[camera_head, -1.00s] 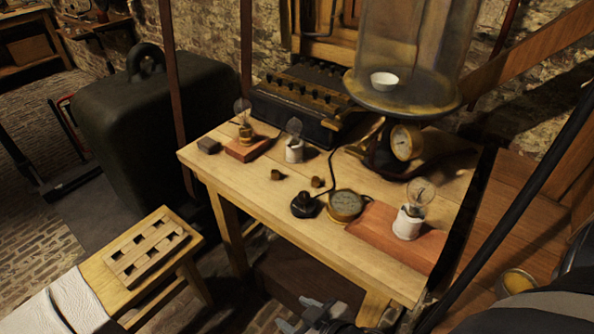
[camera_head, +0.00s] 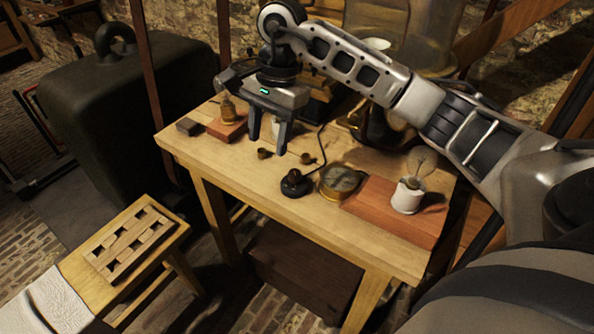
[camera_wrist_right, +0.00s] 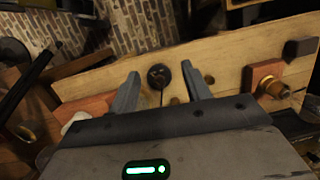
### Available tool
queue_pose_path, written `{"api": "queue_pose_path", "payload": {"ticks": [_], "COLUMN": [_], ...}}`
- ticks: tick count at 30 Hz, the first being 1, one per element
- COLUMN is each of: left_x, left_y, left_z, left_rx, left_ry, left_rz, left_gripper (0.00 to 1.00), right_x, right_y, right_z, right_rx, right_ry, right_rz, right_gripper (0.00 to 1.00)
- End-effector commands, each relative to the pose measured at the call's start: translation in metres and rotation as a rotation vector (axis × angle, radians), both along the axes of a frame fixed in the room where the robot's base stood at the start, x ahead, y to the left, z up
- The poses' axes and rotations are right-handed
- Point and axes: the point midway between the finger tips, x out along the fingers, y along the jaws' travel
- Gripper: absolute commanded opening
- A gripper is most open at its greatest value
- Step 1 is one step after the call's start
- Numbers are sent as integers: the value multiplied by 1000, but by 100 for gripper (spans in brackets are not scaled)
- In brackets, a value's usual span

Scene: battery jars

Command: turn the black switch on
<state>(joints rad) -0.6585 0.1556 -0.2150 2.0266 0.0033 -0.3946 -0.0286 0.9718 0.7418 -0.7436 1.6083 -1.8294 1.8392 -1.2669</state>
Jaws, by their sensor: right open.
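The black switch (camera_head: 295,183) is a small round black base with a knob on top, standing on the wooden table (camera_head: 200,157) near its front edge. A dark cable runs from it toward the back. My right gripper (camera_head: 268,146) is open and empty, pointing down above the table, behind and left of the switch in the head view. In the right wrist view the switch (camera_wrist_right: 158,76) shows between the two open fingers (camera_wrist_right: 160,72), beyond their tips and not touched. Whether it is on or off I cannot tell. My left gripper is not in view.
A brass gauge (camera_head: 340,181) stands right beside the switch, then a bulb in a white holder (camera_head: 408,196) on a reddish board. A red block with a brass socket (camera_head: 227,127) is left. Table front is clear.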

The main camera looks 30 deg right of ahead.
Motion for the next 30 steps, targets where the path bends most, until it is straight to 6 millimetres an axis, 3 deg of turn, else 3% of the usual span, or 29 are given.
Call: {"api": "queue_pose_path", "payload": {"ticks": [1,3,8,14,24,30], "left_x": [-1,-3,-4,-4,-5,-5], "left_y": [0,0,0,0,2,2], "left_z": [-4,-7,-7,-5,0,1], "left_rx": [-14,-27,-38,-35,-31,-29], "left_ry": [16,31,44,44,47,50], "left_rz": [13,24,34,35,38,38], "left_gripper": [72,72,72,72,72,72], "right_x": [5,7,7,6,6,7], "right_y": [-23,-44,-60,-59,-58,-58], "right_z": [12,23,25,-9,-82,-113], "right_rx": [-79,-154,-212,-208,-206,-205], "right_ry": [-18,-23,-20,-16,-18,-20], "right_rz": [11,27,39,40,38,39], "right_gripper": [48,48,48,48,48,48]}}
